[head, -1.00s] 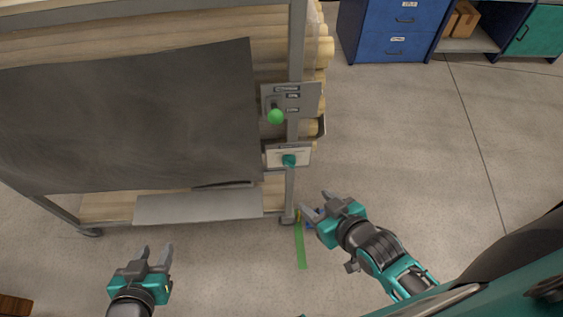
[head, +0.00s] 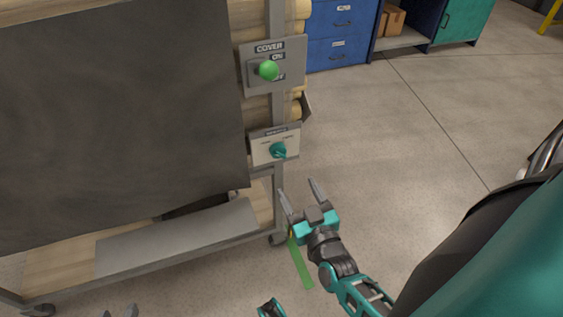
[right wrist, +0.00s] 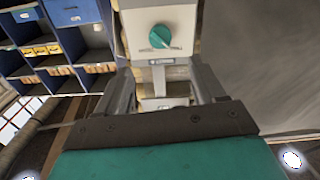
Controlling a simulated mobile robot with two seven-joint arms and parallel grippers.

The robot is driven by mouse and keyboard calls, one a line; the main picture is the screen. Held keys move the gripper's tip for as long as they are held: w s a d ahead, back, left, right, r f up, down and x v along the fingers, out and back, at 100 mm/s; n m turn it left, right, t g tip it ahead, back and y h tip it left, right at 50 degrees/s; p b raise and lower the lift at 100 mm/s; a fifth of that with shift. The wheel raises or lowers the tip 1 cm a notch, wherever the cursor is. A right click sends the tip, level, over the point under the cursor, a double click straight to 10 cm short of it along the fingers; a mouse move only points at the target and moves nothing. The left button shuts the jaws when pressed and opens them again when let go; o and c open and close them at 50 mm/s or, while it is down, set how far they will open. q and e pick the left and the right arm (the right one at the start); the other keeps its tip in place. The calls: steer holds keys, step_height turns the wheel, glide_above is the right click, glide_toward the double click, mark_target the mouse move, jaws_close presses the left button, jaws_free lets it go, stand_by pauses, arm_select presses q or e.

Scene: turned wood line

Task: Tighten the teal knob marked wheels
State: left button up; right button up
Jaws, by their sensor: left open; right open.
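The teal knob (head: 278,150) sits on a pale plate (head: 262,149) on the cart's upright post; the small lettering there is hard to read. In the right wrist view the knob (right wrist: 160,37) is near the top centre, beyond and between my fingers. My right gripper (head: 300,190) is open and empty, below and slightly right of the knob, not touching it. Its fingers also frame the right wrist view (right wrist: 160,88). My left gripper (head: 121,311) shows only its fingertips at the bottom edge of the head view; it is open.
A green knob (head: 268,70) is on a grey plate marked COVER (head: 258,82) above the teal one. A dark sheet (head: 110,110) covers the cart's side. Blue drawers (head: 335,35) stand behind. A green strip (head: 301,265) lies on the floor; floor to the right is clear.

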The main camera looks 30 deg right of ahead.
mark_target(281, 156)
steer(key=b+x, duration=0.2)
steer(key=x, duration=0.8)
steer(key=shift+w, duration=0.4)
steer(key=shift+w+d, duration=0.15)
steer(key=shift+w, duration=0.25)
steer(key=c, duration=1.1)
